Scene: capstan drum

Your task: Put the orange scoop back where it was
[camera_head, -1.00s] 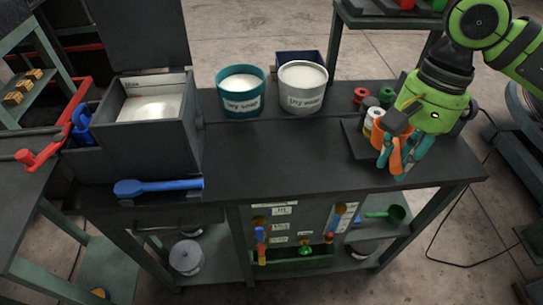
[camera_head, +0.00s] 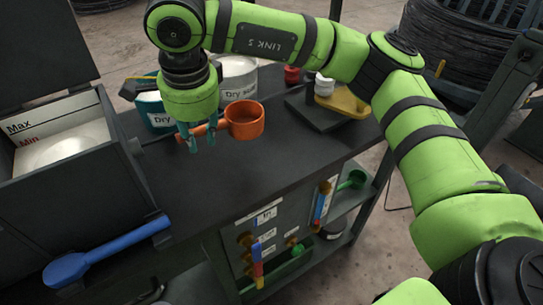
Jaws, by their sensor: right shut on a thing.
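The orange scoop (camera_head: 246,121) is held by its handle in my right gripper (camera_head: 197,139). Its round cup points to the right, and its handle runs left between the teal fingers. The scoop shows above the dark bench top (camera_head: 262,166), in front of the buckets; I cannot tell how high it is. My right gripper is shut on the handle and points down. My left gripper is not in view.
A blue scoop (camera_head: 105,253) lies at the bench's front left, by the open box (camera_head: 60,150) marked Max and Min. A teal bucket (camera_head: 159,116) and a grey bucket (camera_head: 240,78) stand behind. Colored handles hang on the front panel (camera_head: 270,225). The bench's middle is clear.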

